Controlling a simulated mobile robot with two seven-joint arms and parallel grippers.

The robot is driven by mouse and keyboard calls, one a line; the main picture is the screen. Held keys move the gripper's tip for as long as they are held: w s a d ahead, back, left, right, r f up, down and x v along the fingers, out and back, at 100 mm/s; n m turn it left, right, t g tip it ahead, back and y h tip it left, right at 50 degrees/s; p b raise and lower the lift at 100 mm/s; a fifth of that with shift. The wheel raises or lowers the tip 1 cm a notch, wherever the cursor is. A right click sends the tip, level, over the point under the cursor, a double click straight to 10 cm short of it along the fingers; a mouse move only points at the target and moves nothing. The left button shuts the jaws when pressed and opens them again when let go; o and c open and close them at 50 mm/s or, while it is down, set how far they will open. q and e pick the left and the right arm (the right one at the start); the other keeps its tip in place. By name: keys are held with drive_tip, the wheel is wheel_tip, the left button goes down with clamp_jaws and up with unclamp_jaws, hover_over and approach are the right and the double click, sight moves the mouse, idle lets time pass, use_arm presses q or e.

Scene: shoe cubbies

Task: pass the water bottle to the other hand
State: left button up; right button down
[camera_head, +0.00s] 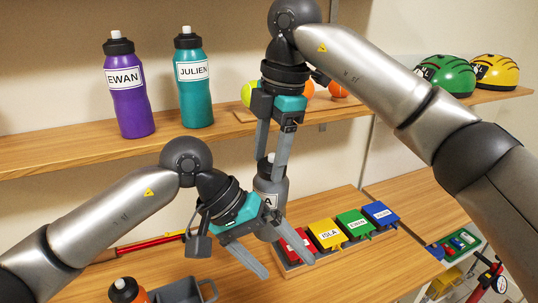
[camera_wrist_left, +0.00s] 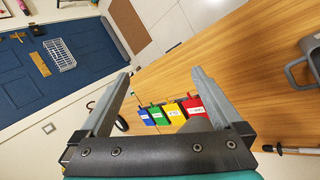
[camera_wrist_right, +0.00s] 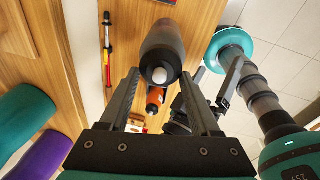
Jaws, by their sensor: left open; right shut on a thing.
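A dark grey water bottle (camera_head: 268,185) with a white label, of which only a letter "A" shows, hangs upright above the lower bench in the head view. My right gripper (camera_head: 270,160) points down and is shut on its upper part. In the right wrist view the bottle (camera_wrist_right: 162,45) lies between the fingers. My left gripper (camera_head: 280,258) is open and empty, in front of and below the bottle's label, hiding some of its lower body. I cannot tell whether it touches the bottle. In the left wrist view the open fingers (camera_wrist_left: 158,85) have nothing clearly between them.
Purple (camera_head: 130,95) and teal (camera_head: 193,85) bottles stand on the upper shelf (camera_head: 60,145), with balls and helmets (camera_head: 447,75) to the right. Below are red, yellow (camera_head: 326,234), green and blue labelled boxes, a grey basket (camera_head: 185,291), an orange-bodied bottle (camera_head: 126,291) and a red rod.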

use_arm(q)
drive_tip(key=s+a+f+n+t+h, duration=0.1)
drive_tip(key=s+f+n+h, duration=0.55)
drive_tip(key=n, duration=0.65)
drive_tip(key=s+a+f+n+t+h, duration=0.1)
drive_tip(key=s+f+n+h, duration=0.6)
drive_tip(key=n, duration=0.5)
drive_tip(key=s+a+f+m+t+y, duration=0.3)
drive_tip(key=a+f+m+y, duration=0.3)
drive_tip(key=a+f+m, duration=0.45)
drive_tip(key=s+a+f+m+t+y, duration=0.25)
drive_tip(key=a+f+m+y, duration=0.4)
drive_tip(key=f+m, duration=0.6)
drive_tip(key=s+a+f+m+t+y, duration=0.2)
drive_tip(key=s+a+f+m+y, duration=0.3)
drive_tip(key=a+f+m, duration=0.6)
drive_tip(key=s+d+f+n+g+y, duration=0.3)
drive_tip(key=s+d+f+n+g, duration=0.3)
drive_tip(key=s+n, duration=0.3)
drive_tip(key=shift+d+f+n, duration=0.3)
drive_tip(key=shift+d+f, duration=0.1)
drive_tip(key=shift+f, duration=0.35)
